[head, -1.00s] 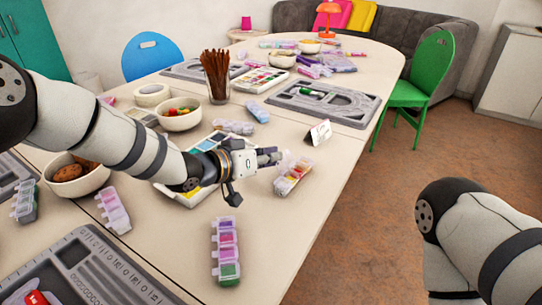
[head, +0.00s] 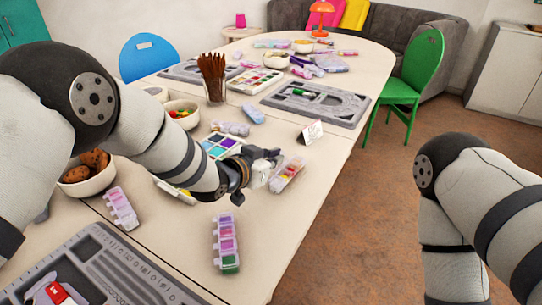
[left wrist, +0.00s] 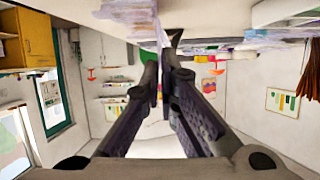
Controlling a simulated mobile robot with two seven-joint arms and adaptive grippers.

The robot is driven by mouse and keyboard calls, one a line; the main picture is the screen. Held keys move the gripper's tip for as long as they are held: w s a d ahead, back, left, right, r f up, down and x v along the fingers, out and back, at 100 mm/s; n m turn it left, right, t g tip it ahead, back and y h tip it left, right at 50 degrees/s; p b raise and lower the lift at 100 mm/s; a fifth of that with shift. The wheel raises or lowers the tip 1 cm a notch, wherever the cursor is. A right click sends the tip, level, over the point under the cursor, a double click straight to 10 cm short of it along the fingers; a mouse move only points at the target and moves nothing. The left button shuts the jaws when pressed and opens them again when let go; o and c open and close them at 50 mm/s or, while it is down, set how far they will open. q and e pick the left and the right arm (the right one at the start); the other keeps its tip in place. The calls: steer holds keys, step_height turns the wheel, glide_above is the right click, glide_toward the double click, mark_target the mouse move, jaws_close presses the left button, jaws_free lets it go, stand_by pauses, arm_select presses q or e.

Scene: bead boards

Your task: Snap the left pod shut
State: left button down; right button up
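A clear bead pod (head: 287,174) with red and yellow beads lies near the table's right edge. Its cover is blurred and partly behind my gripper, so I cannot tell whether it is open or shut. My left gripper (head: 270,158) is at the left of this pod, close to it; contact is unclear. Its fingers, also seen in the left wrist view (left wrist: 160,75), are drawn together with nothing visible between them. Another pod (head: 226,243), with pink, purple and green compartments, lies nearer me. A pale pink pod (head: 121,208) lies further left. My right gripper is not in view.
A paint set (head: 219,146) lies behind my left wrist. Bowls (head: 180,114), a cup of brown sticks (head: 215,92), a small white card (head: 312,132) and grey bead boards (head: 316,104) stand around. Bare tabletop lies right of the near pod.

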arm_select(q)
steer(key=shift+s+d+m+y, duration=0.2)
steer(key=shift+d+m+y, duration=0.1)
steer(key=shift+m, duration=0.2)
steer(key=shift+f, duration=0.1)
steer(key=c, duration=2.3)
jaws_free()
steer(key=o, duration=0.5)
steer(key=shift+c, duration=0.2)
steer(key=v, duration=1.2)
